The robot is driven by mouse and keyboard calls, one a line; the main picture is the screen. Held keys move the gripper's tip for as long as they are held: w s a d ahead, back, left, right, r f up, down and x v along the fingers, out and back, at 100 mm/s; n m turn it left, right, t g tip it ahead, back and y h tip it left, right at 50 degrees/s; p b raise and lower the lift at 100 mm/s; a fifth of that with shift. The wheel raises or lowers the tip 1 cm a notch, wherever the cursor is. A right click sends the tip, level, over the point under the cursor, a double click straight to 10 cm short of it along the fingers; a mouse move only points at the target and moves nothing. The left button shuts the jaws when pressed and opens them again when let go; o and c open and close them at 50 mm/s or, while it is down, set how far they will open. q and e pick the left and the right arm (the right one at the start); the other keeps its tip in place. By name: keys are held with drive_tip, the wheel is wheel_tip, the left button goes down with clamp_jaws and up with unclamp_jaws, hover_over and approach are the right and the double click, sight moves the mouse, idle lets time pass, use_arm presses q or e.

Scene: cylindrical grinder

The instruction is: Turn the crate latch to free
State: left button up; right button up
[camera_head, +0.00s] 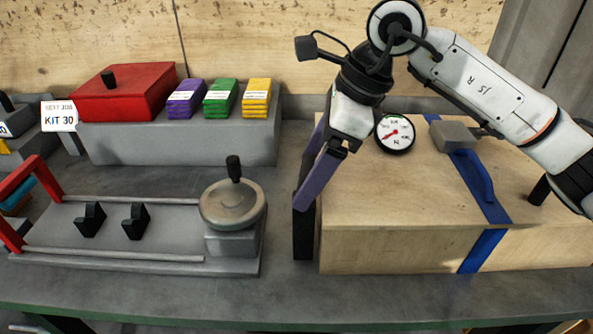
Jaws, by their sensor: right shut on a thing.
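The wooden crate (400,245) stands on the right of the bench, with a blue strap (482,250) over it. A black upright piece (303,238) stands against the crate's left side; it looks like the latch. My right gripper (301,196) reaches down from above with long purple fingers. It is shut on the upper part of this black piece. The fingers cover part of it, so its exact turn is hard to tell. My left gripper is not in view.
A round dial (395,134) and a grey buckle (453,136) with a blue lever lie on the crate top. A fixture with a handwheel (232,204) stands to the left. Behind are a red box (125,95) and coloured packs on a grey block (180,142). The front bench strip is clear.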

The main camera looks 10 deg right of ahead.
drive_tip(key=o, duration=1.5)
drive_tip(key=shift+r, duration=0.15)
drive_tip(key=v, duration=1)
